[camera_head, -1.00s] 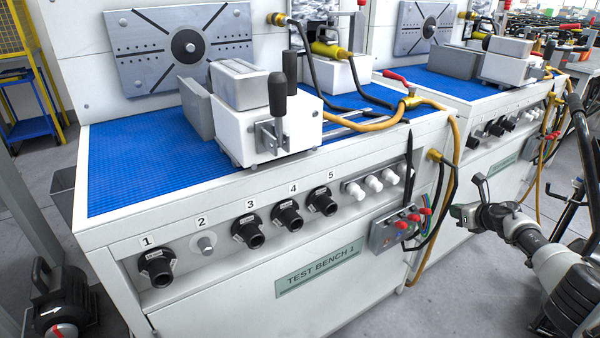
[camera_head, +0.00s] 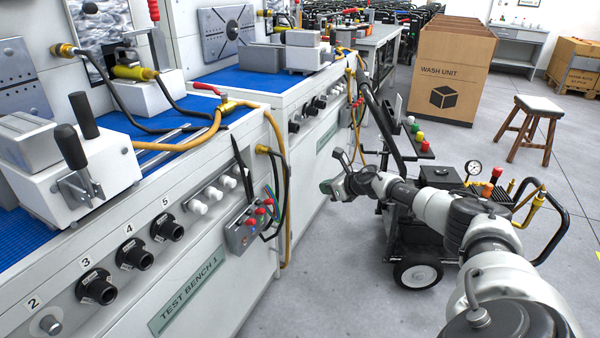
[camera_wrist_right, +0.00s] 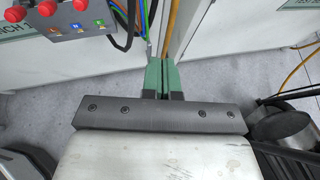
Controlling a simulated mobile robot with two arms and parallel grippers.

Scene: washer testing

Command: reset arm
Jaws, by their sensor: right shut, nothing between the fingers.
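My right arm comes in from the lower right in the head view. Its gripper (camera_head: 328,186) hangs in the air in front of the test benches, right of the small control box. In the right wrist view the two green fingers of the right gripper (camera_wrist_right: 162,76) are together with nothing between them. The fingers point toward the bench front, where an orange hose and cables hang. My left gripper is not in view.
Test bench 1 (camera_head: 185,292) stands at left with a control box (camera_head: 247,226) on its front. A wheeled washer unit (camera_head: 418,272) stands behind my right arm. A tall carton (camera_head: 450,70) and a stool (camera_head: 536,110) are farther back. Grey floor (camera_head: 345,285) is open below the gripper.

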